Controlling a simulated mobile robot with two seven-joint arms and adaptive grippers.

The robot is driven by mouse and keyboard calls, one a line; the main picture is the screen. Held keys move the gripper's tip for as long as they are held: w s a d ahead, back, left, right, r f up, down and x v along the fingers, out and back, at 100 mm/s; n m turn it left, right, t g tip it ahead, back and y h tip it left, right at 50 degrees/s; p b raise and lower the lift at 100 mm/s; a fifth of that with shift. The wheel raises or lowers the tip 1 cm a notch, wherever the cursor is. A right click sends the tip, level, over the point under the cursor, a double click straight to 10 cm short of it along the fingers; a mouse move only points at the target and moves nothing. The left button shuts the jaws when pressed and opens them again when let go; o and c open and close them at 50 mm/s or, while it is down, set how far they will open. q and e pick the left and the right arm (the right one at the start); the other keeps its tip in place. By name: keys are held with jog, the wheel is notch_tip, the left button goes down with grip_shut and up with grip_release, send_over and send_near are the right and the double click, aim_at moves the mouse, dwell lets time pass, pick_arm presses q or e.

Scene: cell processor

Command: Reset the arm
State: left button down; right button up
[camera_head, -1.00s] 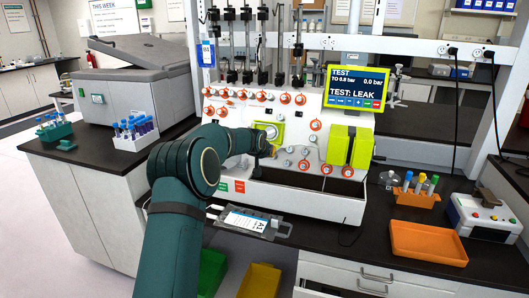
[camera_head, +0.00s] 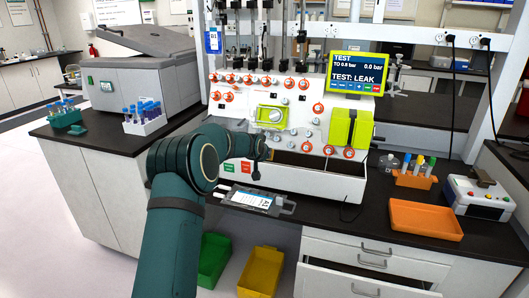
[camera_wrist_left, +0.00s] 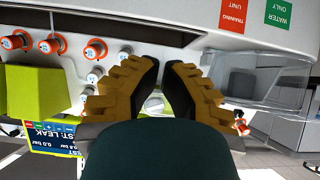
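My left arm (camera_head: 178,225) rises from the bottom of the head view. Its gripper (camera_head: 262,149) is before the lower front of the white cell processor (camera_head: 315,180), below the round dial in a yellow-green frame (camera_head: 272,117), and apart from that dial. In the left wrist view the two ribbed fingers (camera_wrist_left: 161,68) stand apart with a narrow gap at the tips, and nothing is held between them. My right gripper is in neither view.
A screen (camera_head: 355,78) reads "TEST: LEAK". A flat labelled bag (camera_head: 252,200) lies at the counter edge under my gripper. An orange tray (camera_head: 425,221) and tube rack (camera_head: 415,180) stand right. Green (camera_head: 213,262) and yellow bins (camera_head: 258,275) are below; a drawer (camera_head: 365,284) is partly open.

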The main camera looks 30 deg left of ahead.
pick_arm(q)
jog(key=shift+g+h, duration=0.7)
jog(key=shift+h, duration=0.2)
jog(key=s+d+f, duration=0.1)
jog(key=d+f, duration=0.2)
jog(key=s+d+f, duration=0.1)
jog(key=d+f, duration=0.2)
jog(key=f, duration=0.1)
jog(key=s+d+f, duration=0.2)
jog(key=d+f, duration=0.1)
jog(key=f, duration=0.1)
jog(key=s+d+f+g+h, duration=0.2)
jog(key=s+d+f, duration=0.6)
jog(key=s+d, duration=0.25)
jog(key=s+d+f+g+h, duration=0.2)
jog(key=s+d+f+g, duration=0.1)
jog(key=s+d+f, duration=0.65)
jog(key=s+d+g, duration=0.1)
jog(key=s+d, duration=0.2)
jog(key=s, duration=0.5)
jog(key=s+d+m+g, duration=0.1)
jog(key=s+d, duration=0.2)
jog(key=s, duration=0.6)
jog(key=shift+s+d+h, duration=0.2)
jog(key=shift+s+h, duration=0.1)
